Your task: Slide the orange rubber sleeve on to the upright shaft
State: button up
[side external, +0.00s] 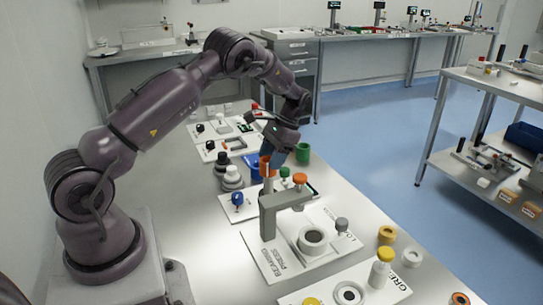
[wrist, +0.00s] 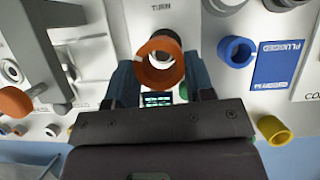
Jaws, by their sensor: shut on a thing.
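My gripper (wrist: 160,78) is shut on the orange rubber sleeve (wrist: 160,48), with one dark blue finger on each side of it. The sleeve's open bore faces the wrist camera, and a pale rounded shape shows through it. In the side view my gripper (side external: 268,157) points down with the orange sleeve (side external: 265,169) at its fingertips, above the bench behind the grey press.
The grey bearing press (side external: 270,215) with an orange knob (side external: 300,179) stands close in front of the gripper. A blue knob (side external: 237,199), grey stacked rings (side external: 232,177) and a green ring (side external: 302,152) are nearby. In the wrist view a blue ring (wrist: 236,51) lies to the right.

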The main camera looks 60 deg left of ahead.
aim_at(271, 178)
jog(key=shift+f, duration=1.2)
jog(key=shift+f, duration=2.2)
jog(key=o, duration=0.9)
jog(key=shift+o, duration=0.2)
jog(key=shift+r, duration=0.1)
jog(key=v, duration=1.2)
jog(key=shift+w+r, duration=0.2)
jog(key=shift+r, duration=0.15)
